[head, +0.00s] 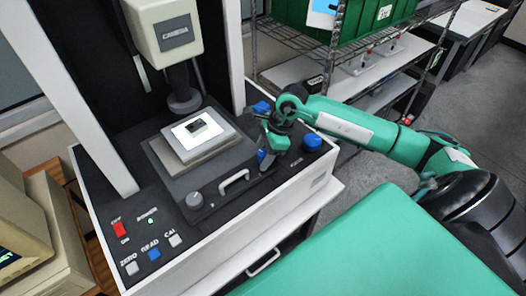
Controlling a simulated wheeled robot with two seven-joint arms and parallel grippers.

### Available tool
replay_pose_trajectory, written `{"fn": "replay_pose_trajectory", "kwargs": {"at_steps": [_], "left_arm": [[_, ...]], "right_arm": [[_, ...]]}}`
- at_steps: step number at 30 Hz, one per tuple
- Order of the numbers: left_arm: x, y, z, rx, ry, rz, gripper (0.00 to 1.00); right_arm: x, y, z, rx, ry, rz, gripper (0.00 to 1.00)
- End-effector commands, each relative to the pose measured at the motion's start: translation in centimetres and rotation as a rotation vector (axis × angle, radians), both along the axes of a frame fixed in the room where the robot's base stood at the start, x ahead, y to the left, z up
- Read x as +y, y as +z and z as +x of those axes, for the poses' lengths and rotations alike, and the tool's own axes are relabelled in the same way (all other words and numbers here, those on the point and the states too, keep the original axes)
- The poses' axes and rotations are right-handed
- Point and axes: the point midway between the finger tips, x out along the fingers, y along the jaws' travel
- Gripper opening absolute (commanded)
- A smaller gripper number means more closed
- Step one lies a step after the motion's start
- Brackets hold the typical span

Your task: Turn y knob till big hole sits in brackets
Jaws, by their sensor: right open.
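The measuring machine has a stage (170,162) with a light plate (222,133) and a small dark part (195,127) under the camera head (167,30). Any hole in the part is too small to make out. A grey knob (194,200) sits at the stage's front, and a blue knob (313,142) on the right of the base. Which is the y knob I cannot read. My right gripper (268,148) is open, pointing down at the stage's right side, left of the blue knob and apart from it. My left gripper is out of view. No brackets are readable.
A handle (234,181) stands at the stage's front right. Another blue knob (261,108) is behind my gripper. Buttons and a red switch (119,229) are at front left. A monitor (20,235) is cut off at the left edge. A wire shelf with a green crate (350,25) stands behind.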

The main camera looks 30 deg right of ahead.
Motion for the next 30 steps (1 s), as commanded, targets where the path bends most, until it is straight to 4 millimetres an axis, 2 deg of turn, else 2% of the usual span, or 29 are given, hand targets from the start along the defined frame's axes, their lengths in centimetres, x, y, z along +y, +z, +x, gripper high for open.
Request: {"fn": "replay_pose_trajectory", "kwargs": {"at_steps": [5, 12, 17, 30], "left_arm": [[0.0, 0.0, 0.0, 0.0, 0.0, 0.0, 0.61], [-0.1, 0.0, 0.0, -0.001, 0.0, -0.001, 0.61], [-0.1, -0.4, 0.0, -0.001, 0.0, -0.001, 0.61], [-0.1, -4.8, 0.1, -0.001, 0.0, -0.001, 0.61]], "right_arm": [[0.0, 0.0, 0.0, 0.0, 0.0, 0.0, 0.52], [0.0, 0.0, 0.0, 0.0, 0.0, 0.0, 0.07], [0.0, -0.1, 0.0, 0.0, -0.012, 0.0, 0.07], [0.0, -0.3, 0.1, -0.004, -0.292, 0.0, 0.08]]}}
